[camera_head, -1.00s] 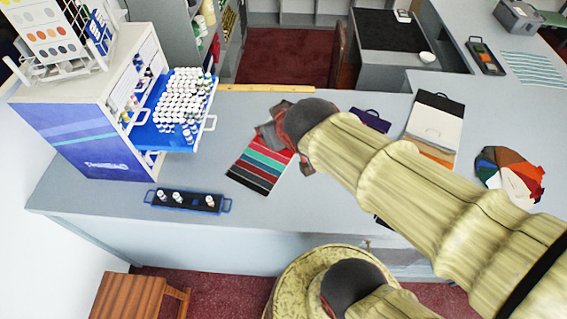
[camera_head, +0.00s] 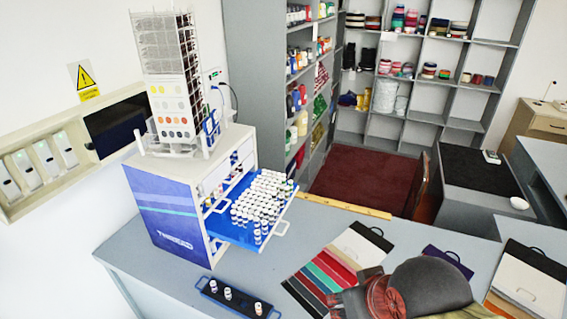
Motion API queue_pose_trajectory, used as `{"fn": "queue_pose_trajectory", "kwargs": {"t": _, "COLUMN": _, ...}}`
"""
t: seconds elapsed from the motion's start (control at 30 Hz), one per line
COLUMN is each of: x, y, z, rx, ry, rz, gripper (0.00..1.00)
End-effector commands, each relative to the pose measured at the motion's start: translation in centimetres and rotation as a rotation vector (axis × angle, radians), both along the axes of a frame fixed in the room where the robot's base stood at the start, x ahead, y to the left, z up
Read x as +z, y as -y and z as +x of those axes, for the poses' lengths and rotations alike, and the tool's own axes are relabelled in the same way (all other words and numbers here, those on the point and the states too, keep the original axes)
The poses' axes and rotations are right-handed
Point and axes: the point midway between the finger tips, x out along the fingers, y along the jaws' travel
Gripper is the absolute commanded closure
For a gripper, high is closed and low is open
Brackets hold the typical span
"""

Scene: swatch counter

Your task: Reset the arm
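My gripper (camera_head: 364,303) shows at the lower right in the head view, a dark grey and reddish shape over the counter's swatch cards. My dark rounded arm joint (camera_head: 430,284) is just right of it. The fingertips are not clear, so I cannot tell whether it is open or shut, or whether it holds anything.
On the counter (camera_head: 160,268) stands a cabinet (camera_head: 165,222) with a blue drawer (camera_head: 225,231) pulled out, full of white-capped vials. A small blue tray (camera_head: 212,290) holds 3 vials. A striped swatch card (camera_head: 312,280) and white boards (camera_head: 535,278) lie to the right.

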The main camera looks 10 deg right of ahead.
Motion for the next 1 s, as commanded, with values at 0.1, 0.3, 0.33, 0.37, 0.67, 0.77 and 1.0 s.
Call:
{"fn": "queue_pose_trajectory", "kwargs": {"t": 0.1, "x": -2.5, "y": 0.0, "z": 0.0, "rx": 0.000, "ry": -0.001, "rz": 0.000, "gripper": 0.68}}
{"fn": "queue_pose_trajectory", "kwargs": {"t": 0.3, "x": -6.7, "y": 0.0, "z": 0.0, "rx": 0.000, "ry": -0.001, "rz": 0.000, "gripper": 0.68}}
{"fn": "queue_pose_trajectory", "kwargs": {"t": 0.33, "x": -7.3, "y": 0.0, "z": 0.0, "rx": 0.000, "ry": -0.001, "rz": 0.000, "gripper": 0.68}}
{"fn": "queue_pose_trajectory", "kwargs": {"t": 0.37, "x": -8.0, "y": 0.0, "z": 0.0, "rx": 0.000, "ry": -0.001, "rz": 0.000, "gripper": 0.68}}
{"fn": "queue_pose_trajectory", "kwargs": {"t": 0.67, "x": -11.5, "y": 0.0, "z": 0.0, "rx": 0.000, "ry": 0.000, "rz": 0.000, "gripper": 0.68}}
{"fn": "queue_pose_trajectory", "kwargs": {"t": 0.77, "x": -11.4, "y": 0.0, "z": 0.0, "rx": 0.000, "ry": 0.000, "rz": 0.000, "gripper": 0.68}}
{"fn": "queue_pose_trajectory", "kwargs": {"t": 1.0, "x": -11.2, "y": 0.0, "z": 0.0, "rx": 0.000, "ry": 0.000, "rz": 0.000, "gripper": 0.68}}
